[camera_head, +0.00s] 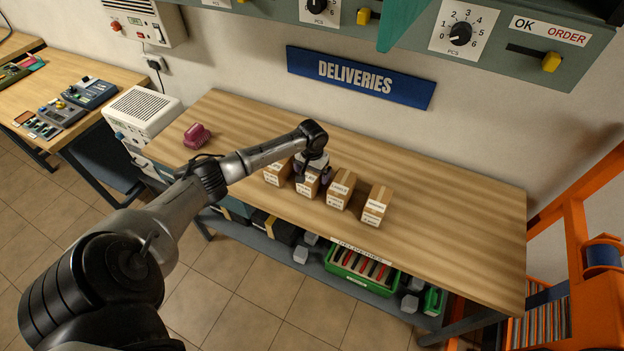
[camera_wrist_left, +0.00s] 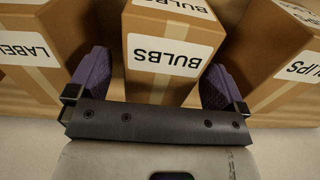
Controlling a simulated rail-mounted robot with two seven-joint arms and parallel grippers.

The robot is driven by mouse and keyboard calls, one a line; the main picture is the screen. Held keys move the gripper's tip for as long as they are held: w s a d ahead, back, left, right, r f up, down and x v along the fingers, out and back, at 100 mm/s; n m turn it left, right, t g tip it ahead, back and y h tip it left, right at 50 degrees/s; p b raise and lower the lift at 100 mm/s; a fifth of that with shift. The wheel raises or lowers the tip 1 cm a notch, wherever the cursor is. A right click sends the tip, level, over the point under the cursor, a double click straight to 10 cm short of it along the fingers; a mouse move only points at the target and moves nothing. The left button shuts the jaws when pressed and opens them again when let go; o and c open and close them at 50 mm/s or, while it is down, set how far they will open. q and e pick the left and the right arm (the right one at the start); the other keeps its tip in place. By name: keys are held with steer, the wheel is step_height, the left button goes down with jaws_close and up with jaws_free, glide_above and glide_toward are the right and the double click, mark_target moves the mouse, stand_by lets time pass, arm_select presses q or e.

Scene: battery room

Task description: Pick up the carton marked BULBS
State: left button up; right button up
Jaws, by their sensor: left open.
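The carton marked BULBS (camera_wrist_left: 165,25) is brown cardboard with white labels and shows in the middle of the left wrist view. In the head view it appears to be the second carton (camera_head: 307,190) from the left in a row on the wooden bench. My left gripper (camera_head: 312,171) is at that carton, reaching from above. In the left wrist view, its two purple fingers (camera_wrist_left: 157,76) are open, one on each side of the BULBS carton. I cannot tell whether they touch it. My right gripper is not in view.
A carton marked LABEL, its word cut off (camera_wrist_left: 30,55), stands close on one side, and one ending in IPS (camera_wrist_left: 285,55) on the other. A fourth carton (camera_head: 377,206) ends the row. A maroon object (camera_head: 196,136) lies left. The bench (camera_head: 450,215) is clear at right.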

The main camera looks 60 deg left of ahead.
arm_select(q)
steer(key=shift+f, duration=0.4)
steer(key=shift+c, duration=0.5)
steer(key=c, duration=1.1)
steer(key=shift+r, duration=0.1)
